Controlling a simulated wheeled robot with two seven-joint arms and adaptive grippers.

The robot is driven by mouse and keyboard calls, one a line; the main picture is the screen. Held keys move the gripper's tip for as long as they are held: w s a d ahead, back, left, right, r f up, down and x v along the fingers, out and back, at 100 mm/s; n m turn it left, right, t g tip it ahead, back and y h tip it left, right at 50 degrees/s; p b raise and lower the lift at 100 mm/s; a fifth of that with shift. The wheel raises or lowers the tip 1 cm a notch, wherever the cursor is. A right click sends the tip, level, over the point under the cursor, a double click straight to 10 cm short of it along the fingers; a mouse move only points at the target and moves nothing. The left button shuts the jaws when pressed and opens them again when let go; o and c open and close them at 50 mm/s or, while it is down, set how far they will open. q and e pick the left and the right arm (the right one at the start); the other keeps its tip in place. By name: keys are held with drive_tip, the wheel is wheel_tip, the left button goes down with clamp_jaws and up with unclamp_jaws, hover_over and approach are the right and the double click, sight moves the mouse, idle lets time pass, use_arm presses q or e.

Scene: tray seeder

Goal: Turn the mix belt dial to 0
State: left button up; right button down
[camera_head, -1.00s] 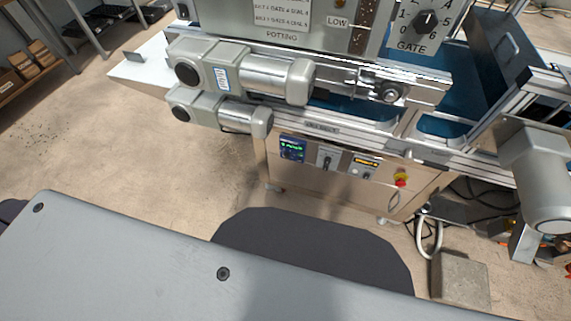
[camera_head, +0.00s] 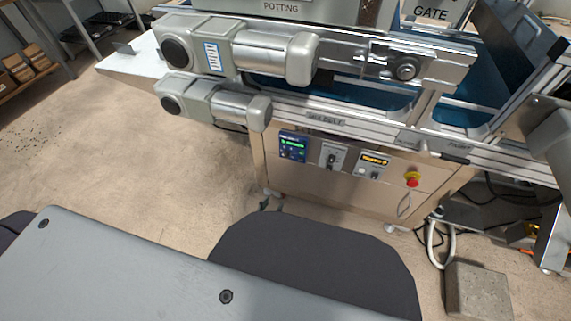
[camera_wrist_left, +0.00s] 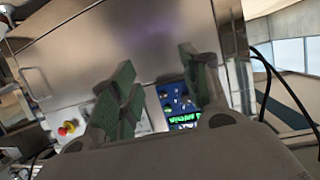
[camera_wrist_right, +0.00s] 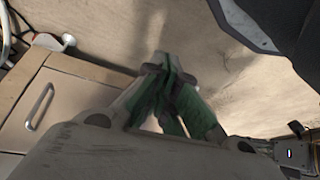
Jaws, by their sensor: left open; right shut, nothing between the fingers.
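In the head view a small plate with a dark knob (camera_head: 331,160) sits on the cabinet front, between a blue-green screen (camera_head: 293,146) and a plate with a yellow display (camera_head: 373,161). I cannot read which knob is the mix belt dial, nor its setting. In the left wrist view my left gripper (camera_wrist_left: 156,64) is open and empty, before the cabinet front. The lit screen (camera_wrist_left: 181,106) shows between its fingers, upside down; the knob is not clear there. In the right wrist view my right gripper (camera_wrist_right: 163,62) is shut and empty, near the cabinet (camera_wrist_right: 75,97). Neither gripper is clearly visible in the head view.
A red emergency button (camera_head: 412,180) is right of the plates. Above are the machine's rails and two grey motors (camera_head: 240,50) (camera_head: 214,103). A stone block (camera_head: 476,292) stands on the floor at right. The floor (camera_head: 120,150) at left is clear.

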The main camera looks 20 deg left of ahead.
use_arm(q)
drive_tip(key=w+r+n+t+y+b, duration=0.1)
drive_tip(key=w+r+t+b, duration=0.2)
drive_tip(key=r, duration=0.6)
drive_tip(key=shift+w+a+t+b, duration=0.15)
drive_tip(key=shift+w+t+b, duration=0.25)
drive_tip(key=shift+b, duration=0.5)
use_arm(e)
wheel_tip(320, 180, up, 8)
drive_tip(key=a+y, duration=0.1)
drive_tip(key=a, duration=0.1)
drive_tip(key=shift+t, duration=0.4)
use_arm(q)
drive_tip(key=shift+r, duration=0.1)
use_arm(e)
drive_tip(key=shift+w, duration=0.15)
